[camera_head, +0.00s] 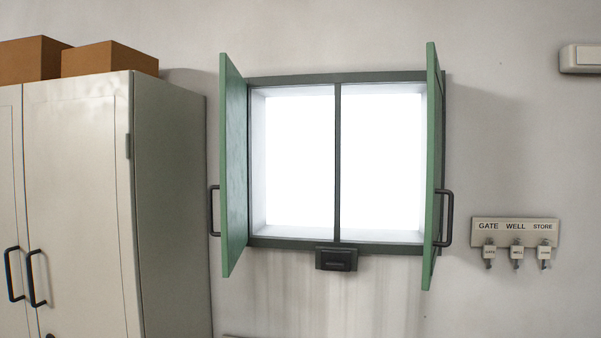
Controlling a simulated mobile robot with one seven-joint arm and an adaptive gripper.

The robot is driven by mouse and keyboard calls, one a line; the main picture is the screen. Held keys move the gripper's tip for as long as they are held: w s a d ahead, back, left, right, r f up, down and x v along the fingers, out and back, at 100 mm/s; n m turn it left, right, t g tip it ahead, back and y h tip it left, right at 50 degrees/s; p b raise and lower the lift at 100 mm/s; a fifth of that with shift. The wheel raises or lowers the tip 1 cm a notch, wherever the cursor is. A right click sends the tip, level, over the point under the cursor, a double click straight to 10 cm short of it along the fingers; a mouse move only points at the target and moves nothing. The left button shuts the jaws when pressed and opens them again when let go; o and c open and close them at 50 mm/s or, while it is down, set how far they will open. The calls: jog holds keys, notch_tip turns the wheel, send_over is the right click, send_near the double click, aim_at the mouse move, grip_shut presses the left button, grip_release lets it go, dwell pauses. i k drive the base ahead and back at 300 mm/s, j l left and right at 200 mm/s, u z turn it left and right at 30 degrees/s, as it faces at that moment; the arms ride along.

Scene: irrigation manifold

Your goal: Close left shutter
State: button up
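The left shutter (233,165) is a green panel standing open, swung out from the left side of the window frame. Its dark handle (212,211) sticks out on its left, outer side. The right shutter (432,165) is a matching green panel, also open and swung out at the right side. The window (338,160) between them has a dark frame with a middle post and bright white panes. A dark latch block (336,259) sits under the middle of the frame. My gripper is not in view.
A grey cabinet (170,200) stands close to the left shutter's handle, with brown boxes (108,60) on top. A key board (515,232) with labelled tags hangs right of the window. A white wall box (582,58) is at upper right. Space before the window looks clear.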

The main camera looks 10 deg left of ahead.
aim_at(233, 88)
jog(key=k+j, duration=0.1)
jog(key=j, duration=2.2)
jog(key=j+u, duration=0.1)
jog(key=j, duration=0.4)
